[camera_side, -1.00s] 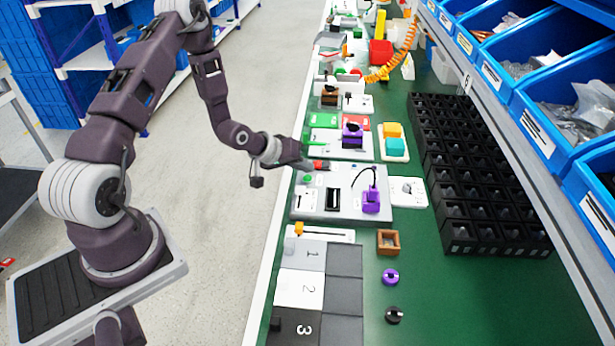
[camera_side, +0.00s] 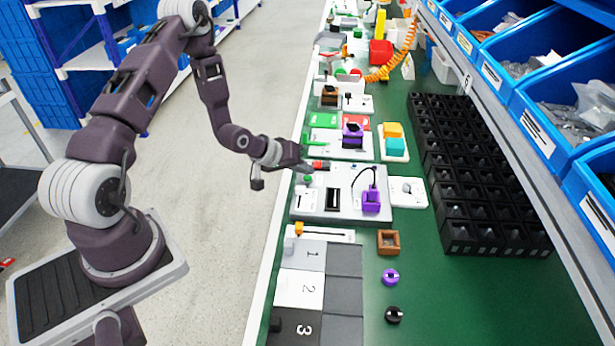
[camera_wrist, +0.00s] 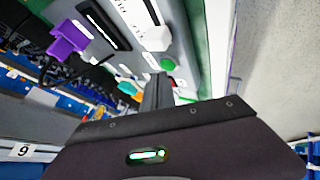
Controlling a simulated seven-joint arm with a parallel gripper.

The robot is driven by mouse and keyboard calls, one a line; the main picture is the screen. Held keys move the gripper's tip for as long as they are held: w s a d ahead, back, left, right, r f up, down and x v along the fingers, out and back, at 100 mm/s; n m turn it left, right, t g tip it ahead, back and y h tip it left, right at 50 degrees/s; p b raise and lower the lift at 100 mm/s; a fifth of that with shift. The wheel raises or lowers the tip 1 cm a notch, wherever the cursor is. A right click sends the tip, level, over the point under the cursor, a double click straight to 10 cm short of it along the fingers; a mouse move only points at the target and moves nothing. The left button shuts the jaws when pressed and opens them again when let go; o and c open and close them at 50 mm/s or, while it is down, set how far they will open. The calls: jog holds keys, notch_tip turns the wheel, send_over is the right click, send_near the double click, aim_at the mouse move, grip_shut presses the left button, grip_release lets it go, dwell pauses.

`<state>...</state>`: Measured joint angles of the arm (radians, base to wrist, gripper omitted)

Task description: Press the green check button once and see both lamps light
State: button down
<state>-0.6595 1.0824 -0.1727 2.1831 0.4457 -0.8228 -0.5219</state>
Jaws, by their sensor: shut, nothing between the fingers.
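The green button (camera_side: 308,180) sits near the left edge of a grey panel (camera_side: 330,213) on the bench. In the wrist view the green button (camera_wrist: 168,64) is just beyond my fingertips, with a small gap in the picture. My gripper (camera_side: 309,168) is shut and empty, slightly above the panel edge beside the green button; its fingers also show in the wrist view (camera_wrist: 157,82). Contact with the button cannot be told. I cannot make out any lit lamp on the panel.
A red button (camera_side: 318,165) is close to my fingertips. A purple plug with a black cable (camera_side: 371,201) stands on the panel's right part. Black bins (camera_side: 470,170) fill the right side. Numbered tiles (camera_side: 299,288) lie in front. Left of the bench is open floor.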

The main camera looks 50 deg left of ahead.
aim_at(305, 178)
jog(key=shift+f, duration=0.45)
dwell(0.6)
jog(key=shift+r, duration=0.85)
jog(key=shift+r, duration=2.5)
